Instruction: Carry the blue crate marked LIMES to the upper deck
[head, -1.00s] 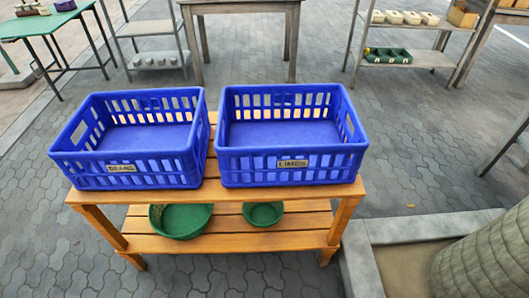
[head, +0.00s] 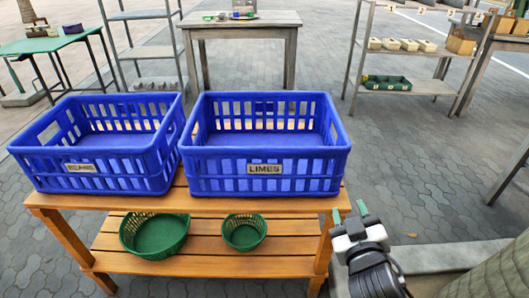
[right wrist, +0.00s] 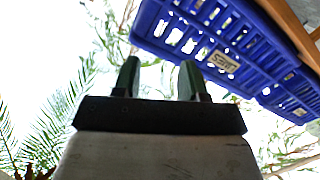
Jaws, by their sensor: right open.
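The blue crate marked LIMES (head: 222,171) stands upright and looks empty on the right part of the wooden bench's top (head: 232,202). It also shows tilted at the upper right of the right wrist view (right wrist: 178,36), with its label. My right gripper (head: 349,214) is open and empty, low in front of the bench's right end, apart from the crate. In the right wrist view its two fingers (right wrist: 159,80) point up with a gap between them. My left gripper is in neither current view.
A second blue crate (head: 100,184), with another label, stands close on the left. Two green baskets (head: 157,237) (head: 246,234) sit on the bench's lower shelf. A grey table (head: 246,20) and shelf racks stand behind. A stone planter edge (head: 445,254) lies at right.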

